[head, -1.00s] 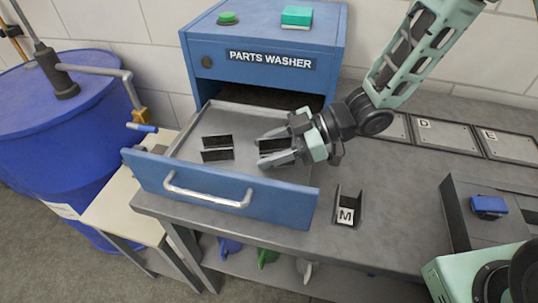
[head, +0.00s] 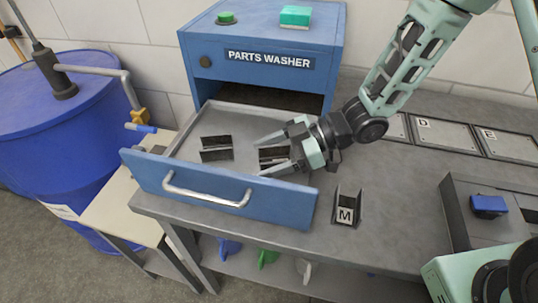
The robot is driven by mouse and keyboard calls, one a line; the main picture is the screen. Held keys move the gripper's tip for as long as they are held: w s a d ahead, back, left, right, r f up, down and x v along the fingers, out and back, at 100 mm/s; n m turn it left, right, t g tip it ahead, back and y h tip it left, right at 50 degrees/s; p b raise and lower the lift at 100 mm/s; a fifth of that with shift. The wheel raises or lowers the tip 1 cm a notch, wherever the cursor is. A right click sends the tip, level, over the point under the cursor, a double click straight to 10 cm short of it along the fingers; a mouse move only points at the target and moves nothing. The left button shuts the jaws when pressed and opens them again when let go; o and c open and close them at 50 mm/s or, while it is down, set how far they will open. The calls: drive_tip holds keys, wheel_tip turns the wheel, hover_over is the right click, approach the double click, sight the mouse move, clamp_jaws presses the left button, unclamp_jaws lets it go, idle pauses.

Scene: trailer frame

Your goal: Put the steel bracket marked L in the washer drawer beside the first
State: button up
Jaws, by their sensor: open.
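The washer drawer (head: 222,186) is pulled out below the blue parts washer (head: 265,62). A dark steel bracket (head: 216,149) lies in its left part. A second dark bracket (head: 271,156) sits to the right of the first on the drawer floor, with a gap between them. No letter can be read on either, so I cannot tell which is L. My gripper (head: 262,157) reaches into the drawer from the right. It is open, its fingers on the far and near sides of the second bracket, partly hiding it.
A bracket marked M (head: 346,207) stands on the bench right of the drawer. Plates marked D (head: 440,133) and E (head: 505,145) lie at the back right. A grey tray holds a blue block (head: 488,206). A blue drum (head: 60,130) stands left.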

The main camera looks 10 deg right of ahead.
drive_tip(key=v, duration=1.2)
drive_tip(key=shift+s, duration=0.2)
